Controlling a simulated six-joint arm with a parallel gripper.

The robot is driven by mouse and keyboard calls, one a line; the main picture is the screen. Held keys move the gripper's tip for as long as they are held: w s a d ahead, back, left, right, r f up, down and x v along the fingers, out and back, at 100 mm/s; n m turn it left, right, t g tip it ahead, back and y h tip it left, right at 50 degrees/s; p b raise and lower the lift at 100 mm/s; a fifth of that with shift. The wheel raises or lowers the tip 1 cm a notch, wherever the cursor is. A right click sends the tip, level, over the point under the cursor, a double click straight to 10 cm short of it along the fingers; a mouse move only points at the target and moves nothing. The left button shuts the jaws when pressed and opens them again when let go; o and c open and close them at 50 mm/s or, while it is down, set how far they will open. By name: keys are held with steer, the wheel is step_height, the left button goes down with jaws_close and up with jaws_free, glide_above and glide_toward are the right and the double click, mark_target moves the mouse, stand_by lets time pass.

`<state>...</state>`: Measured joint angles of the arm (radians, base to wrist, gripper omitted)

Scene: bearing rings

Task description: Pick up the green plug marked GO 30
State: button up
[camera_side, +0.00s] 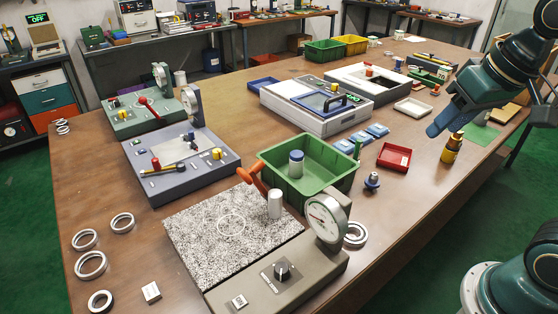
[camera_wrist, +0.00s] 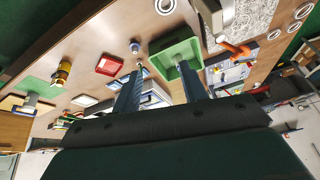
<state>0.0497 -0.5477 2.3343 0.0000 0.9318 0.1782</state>
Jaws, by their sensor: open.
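A small upright green plug (camera_side: 358,147) stands just beyond the right corner of the green bin (camera_side: 324,192); its marking is too small to read. In the wrist view the small piece (camera_wrist: 140,66) beside the bin appears to be the same plug. A blue-topped grey plug (camera_side: 296,164) stands inside the bin. Another blue and grey plug (camera_side: 372,182) stands on the table to the right of the bin. My gripper (camera_side: 440,122) is above the table's right side, apart from these plugs. In the wrist view my gripper (camera_wrist: 160,86) has its two fingers apart with nothing held.
A red tray (camera_side: 394,157) and a brown-and-yellow bottle (camera_side: 452,148) stand near my gripper. Blue cases (camera_side: 375,131) lie behind the green plug. A dial gauge stand (camera_side: 326,219) rises in front of the bin. Bearing rings (camera_side: 91,265) lie at the front left.

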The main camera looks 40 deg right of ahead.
steer(key=w+d+m+g, duration=0.1)
steer(key=w+d+m, duration=0.25)
steer(key=w, duration=0.55)
steer(key=m+g, duration=0.4)
steer(key=m, duration=0.9)
glide_above(360, 140)
step_height(360, 140, down, 15)
steer(key=shift+f, duration=0.2)
steer(key=shift+a+f, duration=0.1)
steer(key=shift+f, duration=4.2)
steer(key=shift+f, duration=0.15)
steer(key=shift+f, duration=2.45)
